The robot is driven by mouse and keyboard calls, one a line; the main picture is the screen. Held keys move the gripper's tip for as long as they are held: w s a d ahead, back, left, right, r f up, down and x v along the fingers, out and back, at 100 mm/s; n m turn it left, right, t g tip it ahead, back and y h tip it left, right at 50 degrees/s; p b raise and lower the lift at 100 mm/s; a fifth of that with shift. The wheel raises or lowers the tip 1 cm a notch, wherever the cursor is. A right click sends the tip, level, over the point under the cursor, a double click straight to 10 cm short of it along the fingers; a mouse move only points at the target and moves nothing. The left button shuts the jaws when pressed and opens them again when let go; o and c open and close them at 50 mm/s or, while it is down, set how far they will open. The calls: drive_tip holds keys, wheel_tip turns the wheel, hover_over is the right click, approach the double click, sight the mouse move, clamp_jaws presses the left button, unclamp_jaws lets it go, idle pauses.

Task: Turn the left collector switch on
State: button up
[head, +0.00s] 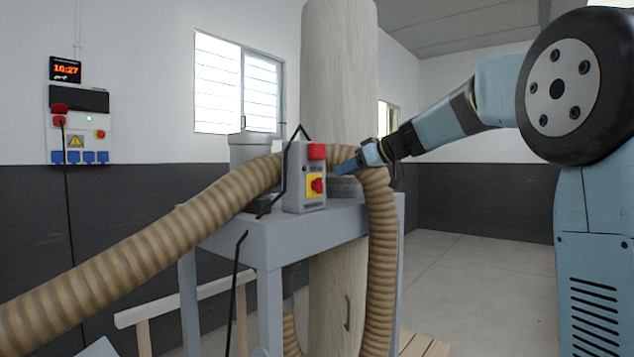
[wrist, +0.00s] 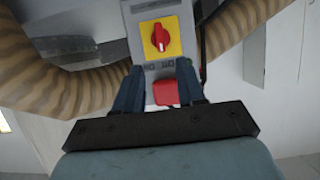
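The collector switch is a grey box (head: 304,190) on the grey machine stand, with a red block (head: 317,152) at its top and a red rotary knob (head: 318,186) on a yellow plate. In the wrist view the box is upside down: the knob (wrist: 160,37) shows its pale mark roughly vertical, and the red block (wrist: 166,92) lies below it. My gripper (head: 345,168) is to the right of the box in the head view. In the wrist view my gripper (wrist: 160,76) is open, its fingers apart on either side of the box's image, and nothing is gripped. Contact cannot be told.
A ribbed brown hose (head: 150,245) runs past the box and down the stand's right side (head: 381,270). A tall pale filter bag (head: 338,70) rises behind. A wall panel (head: 80,135) with a clock (head: 66,69) is at left. Floor at right is clear.

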sight(319, 185)
drive_tip(key=x, duration=0.9)
drive_tip(key=shift+f, duration=0.1)
drive_tip(key=shift+c, duration=0.3)
drive_tip(key=c, duration=0.7)
